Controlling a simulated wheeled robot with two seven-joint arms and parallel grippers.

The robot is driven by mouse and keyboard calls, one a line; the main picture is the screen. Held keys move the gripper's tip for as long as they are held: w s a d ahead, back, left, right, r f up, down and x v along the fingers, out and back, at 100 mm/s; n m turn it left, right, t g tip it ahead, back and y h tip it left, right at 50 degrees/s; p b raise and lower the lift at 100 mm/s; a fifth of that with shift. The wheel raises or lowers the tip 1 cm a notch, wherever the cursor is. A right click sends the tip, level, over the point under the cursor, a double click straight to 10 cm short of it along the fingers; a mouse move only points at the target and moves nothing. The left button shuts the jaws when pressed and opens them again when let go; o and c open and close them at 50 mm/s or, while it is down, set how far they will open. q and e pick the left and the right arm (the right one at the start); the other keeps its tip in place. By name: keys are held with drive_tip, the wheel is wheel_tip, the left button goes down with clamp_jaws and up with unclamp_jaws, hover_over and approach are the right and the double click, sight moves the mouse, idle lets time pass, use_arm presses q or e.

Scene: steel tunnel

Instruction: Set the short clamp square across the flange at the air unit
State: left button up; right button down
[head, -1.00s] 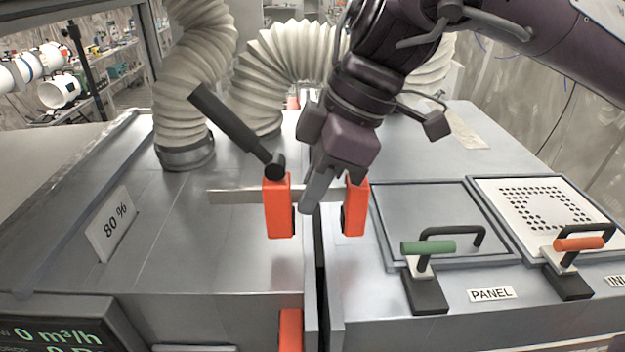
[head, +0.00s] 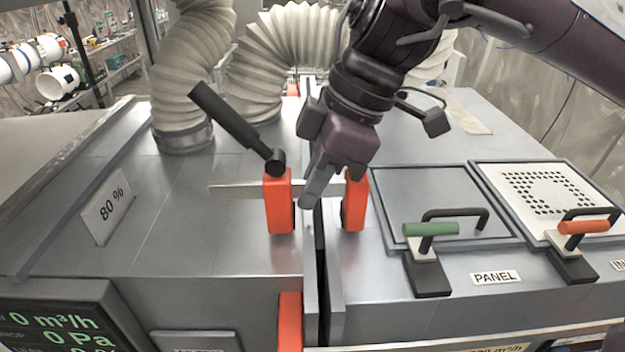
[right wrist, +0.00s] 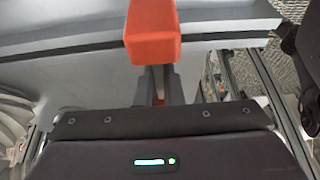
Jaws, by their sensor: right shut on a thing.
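The short clamp has two orange jaws, a left one (head: 279,203) and a right one (head: 354,203), a steel bar and a black handle (head: 233,124). The jaws stand on either side of the flange (head: 320,262), the pair of upright plates at the seam of the air unit (head: 200,250). The bar looks roughly square across the seam. My right gripper (head: 312,197) is shut on the clamp between its jaws, from above. In the right wrist view one orange jaw (right wrist: 153,32) is close ahead; the grip itself is hidden. My left gripper is not in view.
Another orange part (head: 290,320) sits lower on the seam. Ribbed hoses (head: 285,60) rise behind. To the right are a panel with a green-handled latch (head: 431,229) and a perforated plate with an orange-handled latch (head: 584,227). A display (head: 55,325) is at front left.

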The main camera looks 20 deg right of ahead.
drive_tip(key=shift+f+b, duration=0.35)
drive_tip(key=shift+f, duration=0.1)
drive_tip(key=c, duration=1.5)
unclamp_jaws()
drive_tip(key=shift+f, duration=0.1)
drive_tip(key=shift+p+v, duration=0.75)
drive_tip(key=shift+v, duration=3.25)
